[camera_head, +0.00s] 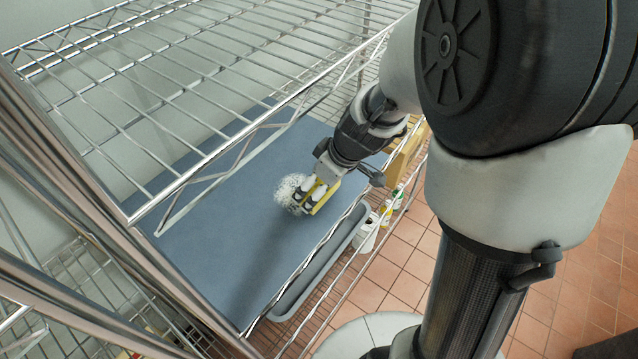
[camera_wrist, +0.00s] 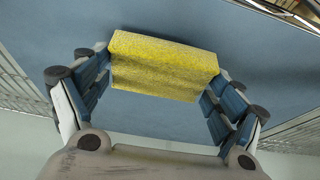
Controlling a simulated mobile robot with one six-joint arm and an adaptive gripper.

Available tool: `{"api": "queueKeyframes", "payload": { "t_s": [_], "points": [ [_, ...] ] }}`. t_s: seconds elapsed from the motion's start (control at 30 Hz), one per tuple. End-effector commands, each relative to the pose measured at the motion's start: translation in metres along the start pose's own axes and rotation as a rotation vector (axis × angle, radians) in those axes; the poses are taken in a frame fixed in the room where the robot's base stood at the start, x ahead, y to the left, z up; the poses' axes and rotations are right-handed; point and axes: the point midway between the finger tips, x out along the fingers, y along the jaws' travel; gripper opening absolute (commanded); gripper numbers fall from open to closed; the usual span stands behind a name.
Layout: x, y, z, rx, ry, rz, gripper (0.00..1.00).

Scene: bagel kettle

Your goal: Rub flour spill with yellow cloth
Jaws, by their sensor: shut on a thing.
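My gripper (camera_head: 312,190) is shut on the yellow cloth (camera_head: 322,198), low over a blue-grey mat on a wire shelf. In the wrist view the cloth (camera_wrist: 163,66) is a folded, speckled yellow block between the two fingers (camera_wrist: 162,75). The flour spill (camera_head: 290,190) is a white speckled patch on the mat, just left of the gripper and partly hidden by it. I cannot tell whether the cloth touches the mat. The spill does not show in the wrist view.
The blue-grey mat (camera_head: 215,215) has clear room left of and below the spill. A wire shelf (camera_head: 190,80) with a truss edge hangs above it. A grey tray (camera_head: 318,262) and several bottles (camera_head: 388,210) stand lower, to the right. The floor is tiled (camera_head: 400,262).

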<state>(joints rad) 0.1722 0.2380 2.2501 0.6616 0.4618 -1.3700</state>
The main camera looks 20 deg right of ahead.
Motion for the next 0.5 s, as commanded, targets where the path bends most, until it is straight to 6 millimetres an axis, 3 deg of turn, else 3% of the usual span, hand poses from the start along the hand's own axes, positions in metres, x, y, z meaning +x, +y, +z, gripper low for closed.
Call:
{"api": "queueKeyframes", "payload": {
  "t_s": [0.5],
  "points": [
    [0.0080,0.0001,0.0031,0.000,0.001,0.000,0.68]
  ]
}}
